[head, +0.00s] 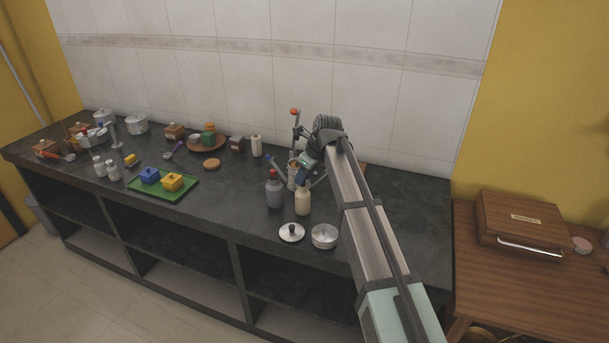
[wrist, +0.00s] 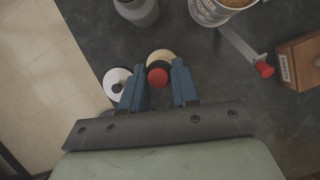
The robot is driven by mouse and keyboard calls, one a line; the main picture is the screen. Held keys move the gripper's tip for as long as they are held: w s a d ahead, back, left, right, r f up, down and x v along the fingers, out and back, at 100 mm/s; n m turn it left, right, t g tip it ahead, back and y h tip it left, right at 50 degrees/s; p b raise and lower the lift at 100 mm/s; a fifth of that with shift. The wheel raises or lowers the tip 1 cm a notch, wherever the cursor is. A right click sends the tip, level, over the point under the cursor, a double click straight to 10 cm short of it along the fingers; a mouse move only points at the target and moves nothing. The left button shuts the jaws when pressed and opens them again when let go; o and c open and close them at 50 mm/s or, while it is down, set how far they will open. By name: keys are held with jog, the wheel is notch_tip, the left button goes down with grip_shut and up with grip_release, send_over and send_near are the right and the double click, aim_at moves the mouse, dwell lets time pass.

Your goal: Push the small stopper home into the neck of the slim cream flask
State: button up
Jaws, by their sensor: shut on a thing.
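The slim cream flask (head: 302,203) stands upright on the dark counter, right of a grey flask with a red top (head: 274,192). My gripper (head: 305,177) is directly above the cream flask in the head view. In the wrist view my gripper's blue fingers (wrist: 158,76) are shut on the small stopper (wrist: 158,75), which shows red with a dark part. The cream flask (wrist: 160,55) shows just beyond it, partly covered by it. The flask's neck is hidden, so I cannot tell whether the stopper touches it.
A steel lid with a black knob (head: 291,233) and a small steel pan (head: 324,237) lie in front of the flask. A canister holding tools (head: 293,174) stands close behind. The grey flask (wrist: 137,9) stands close on the left. A green tray (head: 150,189) is farther left.

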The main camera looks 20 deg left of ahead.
jog(key=shift+f, duration=0.55)
jog(key=o, duration=1.4)
jog(key=shift+r, duration=0.15)
jog(key=shift+r, duration=2.85)
